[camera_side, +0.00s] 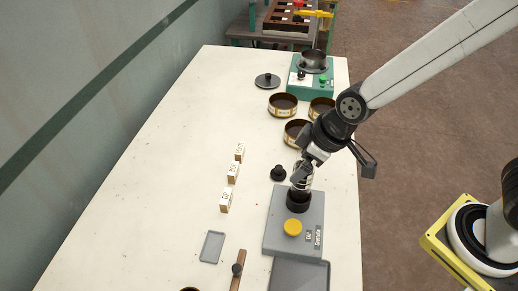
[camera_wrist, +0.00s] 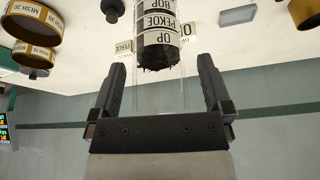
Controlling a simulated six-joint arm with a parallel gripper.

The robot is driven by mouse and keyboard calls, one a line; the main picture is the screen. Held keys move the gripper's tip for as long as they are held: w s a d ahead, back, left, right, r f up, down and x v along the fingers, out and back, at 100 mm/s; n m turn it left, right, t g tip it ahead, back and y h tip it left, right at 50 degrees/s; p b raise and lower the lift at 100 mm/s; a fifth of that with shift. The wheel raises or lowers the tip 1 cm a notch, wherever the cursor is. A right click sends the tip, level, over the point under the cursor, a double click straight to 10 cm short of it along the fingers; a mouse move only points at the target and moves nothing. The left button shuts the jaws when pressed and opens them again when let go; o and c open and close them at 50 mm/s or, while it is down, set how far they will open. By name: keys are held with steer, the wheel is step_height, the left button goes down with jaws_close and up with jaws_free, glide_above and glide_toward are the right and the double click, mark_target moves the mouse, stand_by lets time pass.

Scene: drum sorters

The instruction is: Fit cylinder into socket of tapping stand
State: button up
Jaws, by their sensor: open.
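The clear cylinder (camera_side: 305,175) stands roughly upright at the black socket (camera_side: 298,203) of the grey tapping stand (camera_side: 277,237). How deep it sits is hard to tell. In the wrist view the cylinder (camera_wrist: 160,50) shows labelled bands reading OP, PEKOE and BOP, with dark leaf-like matter at the end of the bands and a clear empty part nearer me. My gripper (camera_wrist: 163,85) is open, with one finger on each side of the clear part and gaps beside it. In the side view my gripper (camera_side: 306,165) is at the cylinder's upper part. The stand has a yellow button (camera_side: 292,228).
A black knobbed piece (camera_side: 278,173) stands just behind the stand. Three small label blocks (camera_side: 232,173) are to its left. Brass sieve rings (camera_side: 283,104) and a green machine (camera_side: 311,84) are farther back. A grey tray (camera_side: 300,277) lies in front. The table's left side is clear.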

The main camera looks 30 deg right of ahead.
steer(key=v, duration=0.7)
steer(key=shift+r, duration=0.2)
stand_by(0.7)
steer(key=w+d+m+t, duration=0.2)
steer(key=w+d+m, duration=0.1)
steer(key=w, duration=0.2)
steer(key=s+d+f+m+g+h, duration=0.2)
steer(key=s+d+f, duration=0.4)
steer(key=d, duration=0.5)
steer(key=shift+s+f+m+g+h, duration=0.15)
steer(key=shift+f+m+g+h, duration=0.15)
steer(key=shift+f+m+g, duration=0.4)
